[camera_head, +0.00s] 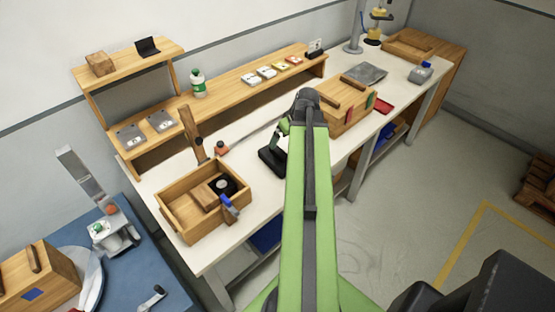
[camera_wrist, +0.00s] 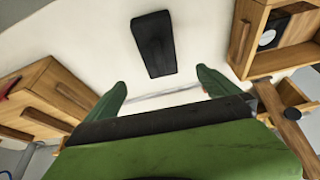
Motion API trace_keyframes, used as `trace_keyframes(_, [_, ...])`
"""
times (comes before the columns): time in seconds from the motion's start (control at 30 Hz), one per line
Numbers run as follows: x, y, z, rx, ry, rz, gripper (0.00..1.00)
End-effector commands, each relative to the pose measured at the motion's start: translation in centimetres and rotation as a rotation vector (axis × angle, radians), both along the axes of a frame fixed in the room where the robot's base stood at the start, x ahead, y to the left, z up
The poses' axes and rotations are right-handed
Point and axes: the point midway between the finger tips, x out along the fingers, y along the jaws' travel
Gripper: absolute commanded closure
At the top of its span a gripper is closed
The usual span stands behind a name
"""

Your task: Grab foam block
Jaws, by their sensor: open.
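A dark, near-black block (camera_wrist: 153,45), which looks like the foam block, lies on the white bench top. In the wrist view it is beyond my fingertips, roughly between their lines, with nothing gripping it. In the head view the dark block (camera_head: 271,162) shows beside my green arm, partly hidden by it. My gripper (camera_wrist: 158,84) is open and empty, its two green fingers spread wide. In the head view my gripper (camera_head: 280,138) is mostly hidden behind my arm, above the bench near the block.
An open wooden box (camera_head: 176,222) with a black disc stands left of the block in the head view. A wooden case (camera_head: 345,112) with handles stands on the other side. A wooden shelf (camera_head: 240,88) runs along the wall. White bench surface is clear around the block.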

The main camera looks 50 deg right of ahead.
Motion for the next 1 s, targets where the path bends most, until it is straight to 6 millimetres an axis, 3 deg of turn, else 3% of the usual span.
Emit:
trace_keyframes(0.17, [0.7, -0.1, -2.3, 0.001, 0.001, 0.000, 0.00])
trace_keyframes(0.6, [4.3, -0.6, -11.1, 0.001, 0.002, 0.001, 0.00])
trace_keyframes(0.87, [4.8, -0.6, -11.5, 0.001, 0.002, 0.001, 0.00])
trace_keyframes(1.0, [5.3, -0.9, -13.3, 0.001, 0.002, 0.001, 0.00])
